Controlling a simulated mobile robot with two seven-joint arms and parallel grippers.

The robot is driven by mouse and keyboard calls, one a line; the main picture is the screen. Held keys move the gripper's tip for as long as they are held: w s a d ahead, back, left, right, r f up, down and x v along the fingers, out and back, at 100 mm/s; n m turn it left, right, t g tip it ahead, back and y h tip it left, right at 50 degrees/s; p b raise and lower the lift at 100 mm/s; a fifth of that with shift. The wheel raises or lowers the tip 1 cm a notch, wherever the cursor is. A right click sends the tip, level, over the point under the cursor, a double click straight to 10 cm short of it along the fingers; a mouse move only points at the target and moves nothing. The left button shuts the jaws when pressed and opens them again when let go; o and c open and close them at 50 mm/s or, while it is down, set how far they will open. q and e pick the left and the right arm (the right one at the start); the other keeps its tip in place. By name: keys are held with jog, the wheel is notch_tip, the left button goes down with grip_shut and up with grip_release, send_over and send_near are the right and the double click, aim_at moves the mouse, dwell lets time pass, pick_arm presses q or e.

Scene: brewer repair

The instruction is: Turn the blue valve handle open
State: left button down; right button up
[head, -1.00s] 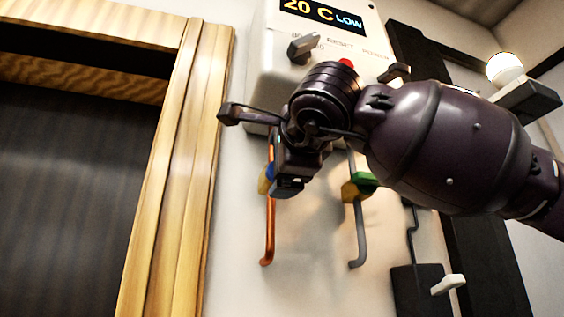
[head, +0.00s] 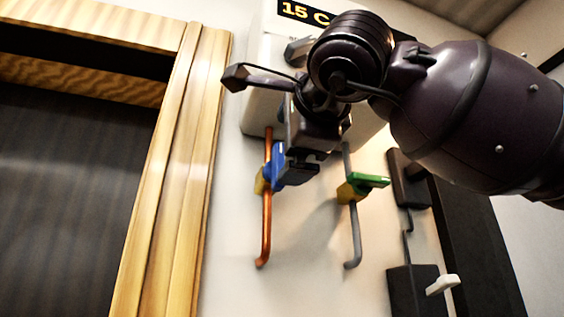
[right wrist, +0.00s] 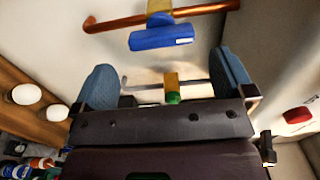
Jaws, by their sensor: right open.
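The blue valve handle (head: 275,163) sits at a yellow valve body (head: 260,182) on a copper pipe (head: 265,225) below the white boiler. It lies roughly along the pipe. The blue handle also shows in the right wrist view (right wrist: 162,38), ahead of the fingers and apart from them. My right gripper (head: 304,165) is just right of the handle in the head view and partly overlaps it. In the right wrist view its two fingers are wide apart with nothing between them (right wrist: 163,78). My left gripper is out of view.
A green valve handle (head: 370,180) sticks out across a grey pipe (head: 355,230) to the right. The white boiler (head: 262,95) with a lit display (head: 303,13) is above, partly hidden by my arm. A wooden frame (head: 185,150) stands left. A dark box with a pale lever (head: 442,285) is lower right.

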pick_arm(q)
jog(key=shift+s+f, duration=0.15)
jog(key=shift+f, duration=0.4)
pick_arm(e)
jog(key=v, duration=0.4)
jog(key=shift+s, duration=0.2)
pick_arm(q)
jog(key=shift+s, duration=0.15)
pick_arm(e)
jog(key=shift+s, duration=0.1)
